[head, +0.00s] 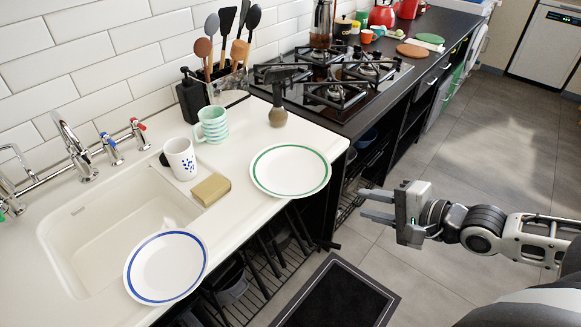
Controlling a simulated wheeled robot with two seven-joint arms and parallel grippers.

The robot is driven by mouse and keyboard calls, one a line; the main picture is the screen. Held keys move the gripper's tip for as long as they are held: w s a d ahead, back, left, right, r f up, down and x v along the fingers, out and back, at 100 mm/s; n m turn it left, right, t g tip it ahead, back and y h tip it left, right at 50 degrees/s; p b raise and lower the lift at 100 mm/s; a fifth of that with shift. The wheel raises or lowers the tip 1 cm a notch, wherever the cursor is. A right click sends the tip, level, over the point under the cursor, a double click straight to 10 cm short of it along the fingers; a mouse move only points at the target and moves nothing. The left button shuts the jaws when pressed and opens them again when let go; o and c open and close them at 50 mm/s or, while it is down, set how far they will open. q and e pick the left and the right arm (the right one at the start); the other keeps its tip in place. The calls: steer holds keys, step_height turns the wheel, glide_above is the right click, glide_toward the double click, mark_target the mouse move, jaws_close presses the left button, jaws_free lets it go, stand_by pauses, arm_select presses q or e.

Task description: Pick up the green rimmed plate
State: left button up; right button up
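The green rimmed plate (290,171) is white with a green ring and lies flat on the white counter, right of the sink and close to the counter's front edge. My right gripper (364,203) is open and empty. In the picture it is to the right of and a little below the plate, apart from it, with its fingers pointing left toward the counter. Nothing covers the plate. My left gripper is not in view.
A blue rimmed plate (166,266) lies at the sink's front. A sponge (211,189), white mug (181,160) and striped mug (212,125) stand left of the green rimmed plate. A brown-based utensil (278,115) is behind it. The gas hob (335,95) is beyond.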

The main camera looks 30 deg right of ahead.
steer(key=b, duration=0.3)
glide_toward(308, 192)
steer(key=w, duration=0.2)
steer(key=shift+s+a+f+b+x, duration=0.1)
steer(key=shift+b+x, duration=0.1)
steer(key=shift+x, duration=0.95)
steer(key=shift+s+a+f+b+x, duration=0.15)
steer(key=shift+b+x, duration=0.1)
steer(key=shift+x, duration=0.95)
steer(key=shift+f+b+x, duration=0.1)
steer(key=shift+b+x, duration=0.1)
steer(key=shift+x, duration=0.95)
jaws_close()
steer(key=shift+r, duration=0.1)
